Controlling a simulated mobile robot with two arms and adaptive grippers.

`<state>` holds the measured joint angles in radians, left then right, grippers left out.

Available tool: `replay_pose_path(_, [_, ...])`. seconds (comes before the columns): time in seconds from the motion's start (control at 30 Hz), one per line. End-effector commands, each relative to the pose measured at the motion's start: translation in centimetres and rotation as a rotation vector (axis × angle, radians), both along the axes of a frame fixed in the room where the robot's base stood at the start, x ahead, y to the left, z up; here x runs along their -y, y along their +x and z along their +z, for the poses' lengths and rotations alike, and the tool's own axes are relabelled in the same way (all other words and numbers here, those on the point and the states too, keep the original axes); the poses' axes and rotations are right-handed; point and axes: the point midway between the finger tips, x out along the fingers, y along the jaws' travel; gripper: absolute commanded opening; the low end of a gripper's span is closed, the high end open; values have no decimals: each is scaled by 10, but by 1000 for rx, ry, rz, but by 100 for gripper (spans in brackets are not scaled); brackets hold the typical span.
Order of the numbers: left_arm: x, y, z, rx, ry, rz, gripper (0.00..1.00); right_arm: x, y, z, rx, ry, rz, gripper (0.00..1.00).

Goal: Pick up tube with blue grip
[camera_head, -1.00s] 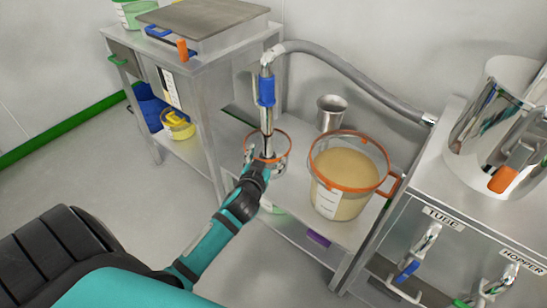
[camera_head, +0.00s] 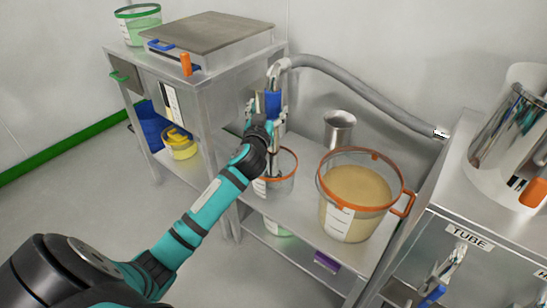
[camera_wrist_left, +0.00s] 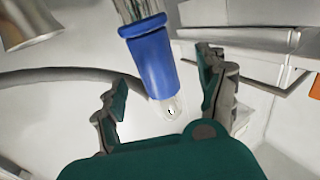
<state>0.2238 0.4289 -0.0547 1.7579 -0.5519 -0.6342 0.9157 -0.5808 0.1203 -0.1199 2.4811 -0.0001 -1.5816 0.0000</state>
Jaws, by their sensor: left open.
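The tube is a metal pipe with a blue grip (camera_head: 273,101), joined at its top to a grey hose. Its lower part stands in a small orange-rimmed beaker (camera_head: 262,188) and is partly hidden by my arm. My left gripper (camera_head: 263,107) is at the height of the blue grip, in front of it. In the left wrist view, the blue grip (camera_wrist_left: 151,58) shows between the spread fingers of my left gripper (camera_wrist_left: 160,95). Gaps show beside it, and the gripper is open. I cannot tell how deep the grip is between the fingers. My right gripper is not in view.
A large orange-rimmed bucket of beige contents (camera_head: 358,190) and a metal cup (camera_head: 340,128) stand close on the right. The hose (camera_head: 365,92) runs right to the labelled cabinet (camera_head: 485,265). A taller steel table (camera_head: 208,88) stands close on the left.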

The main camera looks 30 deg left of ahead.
Motion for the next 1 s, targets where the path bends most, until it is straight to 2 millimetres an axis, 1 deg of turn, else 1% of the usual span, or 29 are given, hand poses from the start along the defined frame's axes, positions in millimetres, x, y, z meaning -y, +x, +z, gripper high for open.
replay_pose_path(0.13, [-3,10,1,1,3,0,74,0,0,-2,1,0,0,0])
replay_pose_path(0.3, [-10,36,3,1,5,2,74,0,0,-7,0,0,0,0])
replay_pose_path(0.4, [-13,47,2,1,3,0,74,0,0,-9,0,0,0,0])
replay_pose_path(0.5, [-16,52,2,1,1,0,74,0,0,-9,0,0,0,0])
replay_pose_path(0.7, [-16,52,2,0,1,-1,74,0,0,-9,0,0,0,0])
replay_pose_path(0.73, [-16,52,2,0,1,-1,73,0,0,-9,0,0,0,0])
replay_pose_path(0.77, [-16,52,2,0,1,-1,69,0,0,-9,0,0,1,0])
replay_pose_path(1.0, [-16,52,2,0,1,-1,38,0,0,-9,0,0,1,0])
